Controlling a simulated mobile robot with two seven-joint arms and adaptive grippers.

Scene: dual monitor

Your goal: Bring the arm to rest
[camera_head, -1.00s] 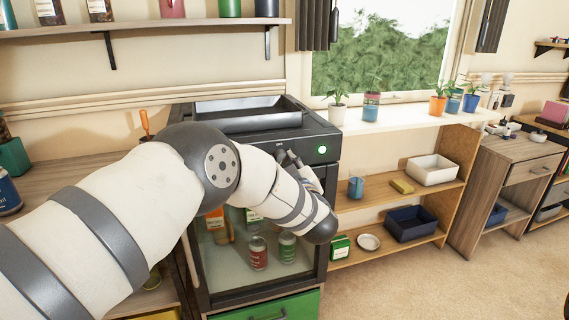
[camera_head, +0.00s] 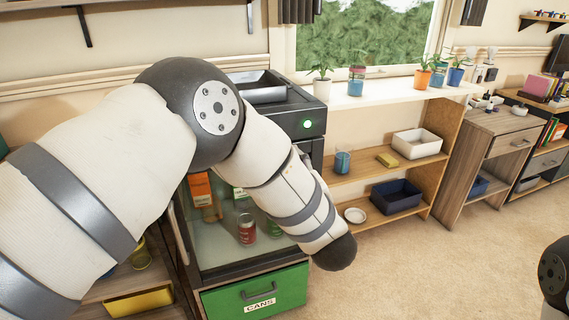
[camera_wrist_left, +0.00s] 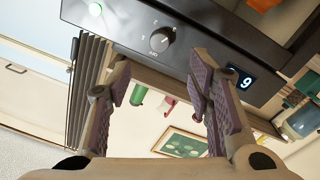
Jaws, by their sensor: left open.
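My left arm (camera_head: 85,190) comes in from the left in the head view, bends at a dark joint, and its forearm slopes down to the right in front of the cabinet. My left gripper is hidden behind the arm there. In the left wrist view my left gripper (camera_wrist_left: 160,70) is open, with its fingers apart and nothing between them. A dark control panel (camera_wrist_left: 215,45) with a knob (camera_wrist_left: 161,39) and a lit display (camera_wrist_left: 238,78) lies beyond the fingertips; whether they touch it cannot be told. My right gripper is not in view.
The glass-fronted cabinet (camera_head: 232,238) holds cans above a green drawer (camera_head: 255,292) labelled CANS. A wooden shelf (camera_head: 375,170) holds a white bin (camera_head: 417,143) and a dark blue bin (camera_head: 396,196). Potted plants line the sill. The floor (camera_head: 440,265) at right is clear.

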